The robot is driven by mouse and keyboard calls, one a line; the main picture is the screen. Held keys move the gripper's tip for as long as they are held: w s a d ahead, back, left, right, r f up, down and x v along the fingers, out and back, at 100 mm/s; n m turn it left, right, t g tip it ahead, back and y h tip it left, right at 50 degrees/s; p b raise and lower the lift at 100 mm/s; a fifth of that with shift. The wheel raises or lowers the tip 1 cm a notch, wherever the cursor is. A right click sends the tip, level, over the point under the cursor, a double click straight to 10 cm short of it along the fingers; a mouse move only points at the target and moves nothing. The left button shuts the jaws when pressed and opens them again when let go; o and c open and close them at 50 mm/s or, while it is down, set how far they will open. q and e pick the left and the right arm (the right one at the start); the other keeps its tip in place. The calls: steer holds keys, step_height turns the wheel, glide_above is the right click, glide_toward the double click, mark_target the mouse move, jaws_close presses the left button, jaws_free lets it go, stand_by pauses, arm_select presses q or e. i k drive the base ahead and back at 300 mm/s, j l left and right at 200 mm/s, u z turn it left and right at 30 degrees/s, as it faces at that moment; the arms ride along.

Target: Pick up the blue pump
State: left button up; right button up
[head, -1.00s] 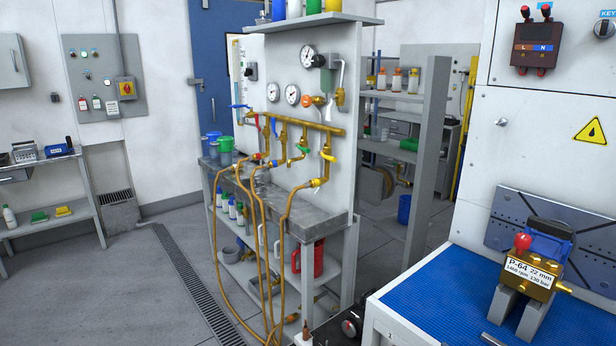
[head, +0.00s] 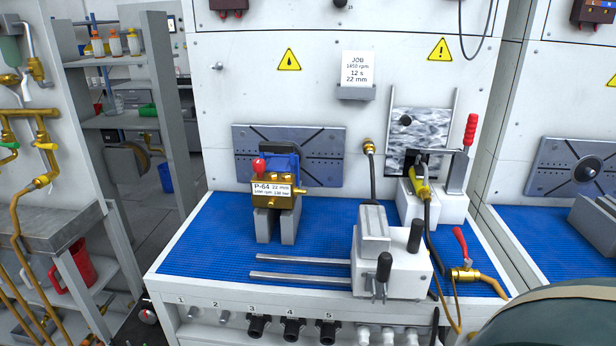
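The blue pump (head: 281,164) has a blue body, a brass front block and a red knob. A white label on it reads P-64, 22 mm. It rests upright on two grey support blocks (head: 265,224) on the blue-matted bench (head: 215,241), left of the bench's middle. A slotted grey plate stands on the wall behind it. Neither of my grippers shows in the head view.
A white clamp unit (head: 398,266) with black handles and two metal rods stands right of the pump. A hose and a red-handled valve (head: 462,243) lie further right. A job card (head: 357,68) is on the wall. The mat left of the pump is clear.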

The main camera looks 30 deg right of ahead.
mark_target(278, 189)
steer(key=z, duration=0.95)
